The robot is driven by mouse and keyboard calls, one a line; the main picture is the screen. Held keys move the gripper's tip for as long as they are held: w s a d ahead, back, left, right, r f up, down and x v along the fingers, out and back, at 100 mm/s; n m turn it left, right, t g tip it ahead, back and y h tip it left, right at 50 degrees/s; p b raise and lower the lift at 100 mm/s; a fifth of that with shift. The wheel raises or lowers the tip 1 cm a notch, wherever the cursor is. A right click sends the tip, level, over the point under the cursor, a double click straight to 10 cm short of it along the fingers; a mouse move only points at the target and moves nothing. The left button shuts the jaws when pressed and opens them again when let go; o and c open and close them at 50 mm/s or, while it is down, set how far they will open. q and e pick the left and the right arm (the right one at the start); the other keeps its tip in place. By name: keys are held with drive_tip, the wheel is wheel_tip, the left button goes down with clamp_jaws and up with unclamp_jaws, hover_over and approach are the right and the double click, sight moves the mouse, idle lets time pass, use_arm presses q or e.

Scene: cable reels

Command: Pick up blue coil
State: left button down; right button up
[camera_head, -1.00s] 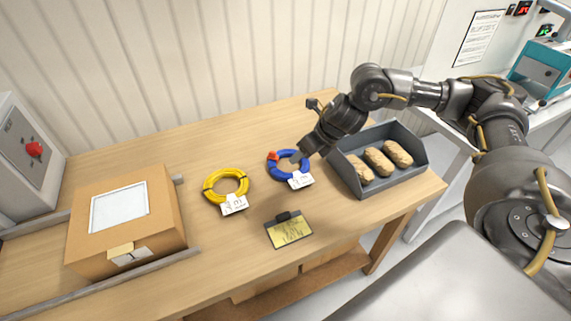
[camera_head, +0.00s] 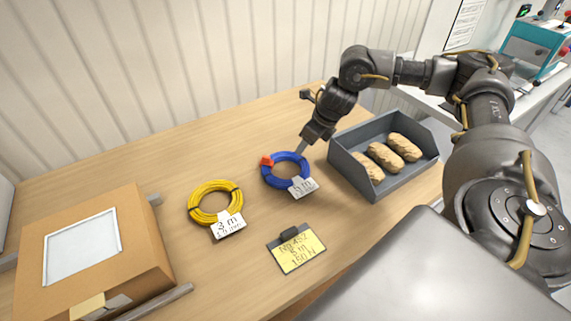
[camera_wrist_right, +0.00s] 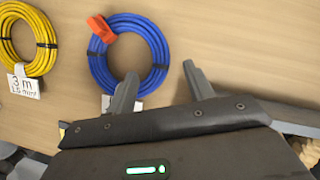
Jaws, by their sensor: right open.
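The blue coil (camera_head: 282,181) lies flat on the wooden table, with an orange-red clip (camera_head: 266,161) on its left side and a white tag (camera_head: 302,188) at its front right. My right gripper (camera_head: 302,148) is at the coil's back right edge. In the right wrist view, the blue coil (camera_wrist_right: 95,66) shows beyond the open jaws of the right gripper (camera_wrist_right: 158,82). One finger overlaps the coil's near right part and its tag; the other is over bare table to the right. Nothing is held. My left gripper is not in view.
A yellow coil (camera_head: 192,205) with a white tag lies left of the blue one. A grey bin (camera_head: 350,185) with several brown rolls stands close on the right. A yellow note on a clip (camera_head: 300,252) lies in front. A cardboard box (camera_head: 150,250) is at left.

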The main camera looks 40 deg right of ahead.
drive_tip(key=shift+x, duration=0.8)
drive_tip(key=shift+w+f, duration=0.3)
drive_tip(key=shift+f, duration=0.25)
drive_tip(key=p+x, duration=0.1)
drive_tip(key=x, duration=0.4)
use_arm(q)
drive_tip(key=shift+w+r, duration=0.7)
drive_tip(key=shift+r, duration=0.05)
use_arm(e)
drive_tip(key=shift+s+r, duration=0.1)
drive_tip(key=shift+c, duration=1)
clamp_jaws()
